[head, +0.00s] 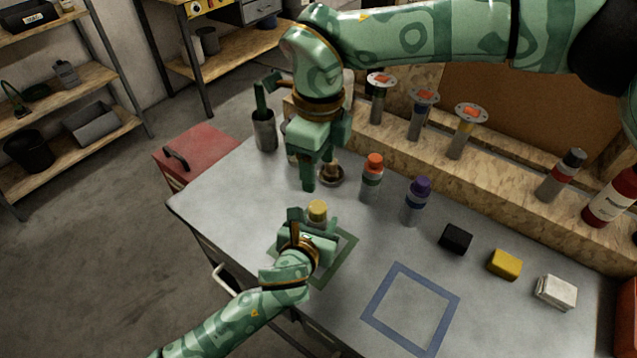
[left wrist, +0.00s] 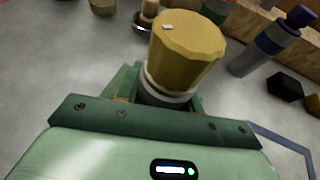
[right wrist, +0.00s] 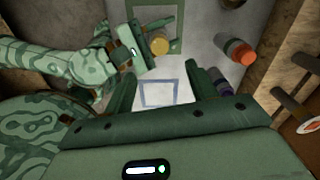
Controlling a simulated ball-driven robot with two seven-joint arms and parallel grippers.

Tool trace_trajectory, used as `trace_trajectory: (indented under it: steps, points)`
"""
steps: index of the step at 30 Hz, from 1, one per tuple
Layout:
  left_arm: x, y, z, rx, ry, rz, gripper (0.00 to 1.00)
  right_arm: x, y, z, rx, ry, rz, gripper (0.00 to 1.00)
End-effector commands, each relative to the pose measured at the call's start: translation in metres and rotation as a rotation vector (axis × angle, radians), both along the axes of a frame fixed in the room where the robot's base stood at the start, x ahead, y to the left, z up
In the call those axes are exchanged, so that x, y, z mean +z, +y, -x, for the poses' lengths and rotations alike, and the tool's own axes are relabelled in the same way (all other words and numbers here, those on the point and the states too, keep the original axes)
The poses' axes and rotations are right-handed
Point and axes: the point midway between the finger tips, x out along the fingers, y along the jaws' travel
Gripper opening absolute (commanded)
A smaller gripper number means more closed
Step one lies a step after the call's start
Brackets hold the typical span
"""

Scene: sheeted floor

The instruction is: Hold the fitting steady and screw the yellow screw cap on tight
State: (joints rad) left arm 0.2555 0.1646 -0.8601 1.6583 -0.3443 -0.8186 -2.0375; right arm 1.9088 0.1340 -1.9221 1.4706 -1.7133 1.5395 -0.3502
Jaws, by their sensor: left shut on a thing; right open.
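The yellow screw cap (head: 317,208) sits on top of the fitting. It also shows large in the left wrist view (left wrist: 186,50) and from above in the right wrist view (right wrist: 160,43). The fitting (left wrist: 160,95) shows as a pale ring and grey body below the cap; its lower part is hidden. I cannot tell how tightly the cap is seated. My left gripper (head: 314,223) is shut around the fitting, below the cap. My right gripper (head: 309,176) is open and empty, fingers pointing down, above and behind the cap and apart from it.
A green square outline (head: 348,258) lies under my left gripper, and a blue one (head: 372,313) is empty. Orange-capped (head: 371,180) and purple-capped (head: 414,203) bottles stand right of the grippers. Black (head: 456,238), yellow (head: 504,264) and white (head: 556,291) blocks lie farther right.

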Motion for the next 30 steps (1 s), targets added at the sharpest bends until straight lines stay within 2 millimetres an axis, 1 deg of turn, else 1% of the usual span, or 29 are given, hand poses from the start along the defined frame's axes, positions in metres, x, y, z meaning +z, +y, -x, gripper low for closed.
trace_trajectory:
  steps: [1, 4, 12, 13, 14, 15, 16, 25, 28, 30]
  points:
    - [-0.002, 0.000, 0.001, -0.001, 0.004, 0.000, 0.08, 0.006, 0.000, -0.001, -0.001, -0.002, 0.001, 0.57]
    - [-0.002, 0.000, 0.001, -0.001, 0.004, 0.000, 0.08, 0.014, -0.001, -0.001, -0.002, -0.002, 0.001, 0.57]
    - [-0.002, -0.001, 0.002, -0.002, 0.005, 0.002, 0.08, 0.017, -0.001, -0.001, -0.002, -0.001, 0.002, 0.57]
    - [-0.001, -0.001, 0.001, -0.002, 0.004, 0.002, 0.40, 0.017, -0.001, -0.001, -0.002, -0.001, 0.002, 0.57]
    - [-0.001, -0.001, 0.001, -0.002, 0.004, 0.002, 0.48, 0.017, -0.001, -0.001, -0.003, -0.001, 0.002, 0.57]
    - [-0.001, -0.001, 0.001, -0.002, 0.004, 0.002, 0.59, 0.017, -0.001, -0.001, -0.003, -0.001, 0.002, 0.57]
    - [-0.001, -0.001, 0.001, -0.002, 0.003, 0.002, 0.62, 0.017, -0.001, -0.001, -0.003, -0.001, 0.002, 0.57]
    - [0.000, 0.000, 0.003, -0.001, 0.002, 0.001, 0.62, 0.017, -0.001, -0.001, -0.003, -0.001, 0.002, 0.57]
    - [0.003, 0.003, 0.013, -0.002, 0.003, 0.002, 0.62, 0.017, -0.001, -0.001, -0.003, -0.001, 0.002, 0.57]
    - [0.009, 0.007, 0.024, -0.003, 0.003, 0.003, 0.62, 0.017, -0.001, -0.001, -0.003, -0.001, 0.002, 0.57]
